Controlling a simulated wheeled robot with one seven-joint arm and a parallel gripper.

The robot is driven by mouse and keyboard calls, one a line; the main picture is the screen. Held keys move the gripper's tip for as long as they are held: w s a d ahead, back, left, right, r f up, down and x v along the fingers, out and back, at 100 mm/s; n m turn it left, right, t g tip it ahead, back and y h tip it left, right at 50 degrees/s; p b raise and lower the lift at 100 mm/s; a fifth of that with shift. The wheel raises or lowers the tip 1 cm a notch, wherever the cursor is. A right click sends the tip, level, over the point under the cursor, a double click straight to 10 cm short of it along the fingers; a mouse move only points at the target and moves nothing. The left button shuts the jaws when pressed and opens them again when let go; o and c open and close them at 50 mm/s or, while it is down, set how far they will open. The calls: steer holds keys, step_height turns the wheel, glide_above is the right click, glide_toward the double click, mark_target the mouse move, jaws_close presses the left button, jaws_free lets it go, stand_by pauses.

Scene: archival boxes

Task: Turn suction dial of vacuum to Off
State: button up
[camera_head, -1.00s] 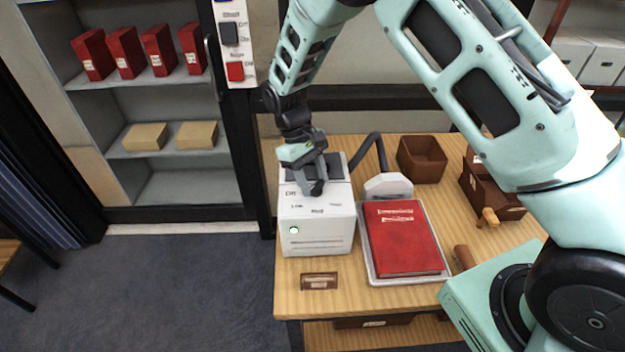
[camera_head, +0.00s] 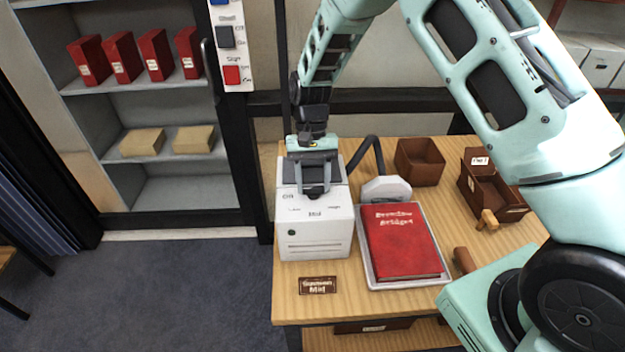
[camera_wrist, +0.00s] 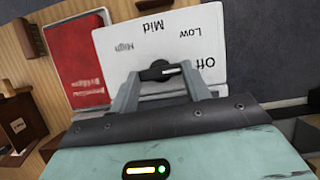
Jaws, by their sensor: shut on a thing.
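The vacuum (camera_head: 314,240) is a white box at the left of the wooden table. The dial is mostly hidden by the fingers in the head view. A small round light (camera_head: 292,232) on the vacuum's front looks dark.
A red book (camera_head: 402,242) lies on a grey tray right of the vacuum, with a hose and nozzle (camera_head: 386,189) behind. Brown boxes (camera_head: 420,162) stand farther right. A brown label plate (camera_head: 318,286) lies in front. A shelf of red boxes (camera_head: 155,54) stands left.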

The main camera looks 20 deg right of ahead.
steer(key=shift+w+r+m, duration=0.1)
steer(key=shift+m, duration=0.2)
steer(key=o, duration=1)
steer(key=b+v, duration=0.3)
steer(key=v, duration=1.4)
steer(key=shift+d+r+b, duration=0.2)
steer(key=shift+d+b, duration=0.05)
steer(key=shift+b, duration=0.15)
steer(key=s+a+n+t, duration=0.1)
steer(key=s+a+n, duration=0.3)
steer(key=s, duration=0.5)
steer(key=s+a+n+t, duration=0.1)
steer(key=s+a+n, duration=0.1)
steer(key=s+a, duration=0.65)
steer(key=s+d+f+n+t, duration=0.2)
steer(key=s+n, duration=0.3)
steer(key=s, duration=1.2)
steer(key=shift+d+f+n+h, duration=0.3)
steer(key=shift+d+f, duration=0.45)
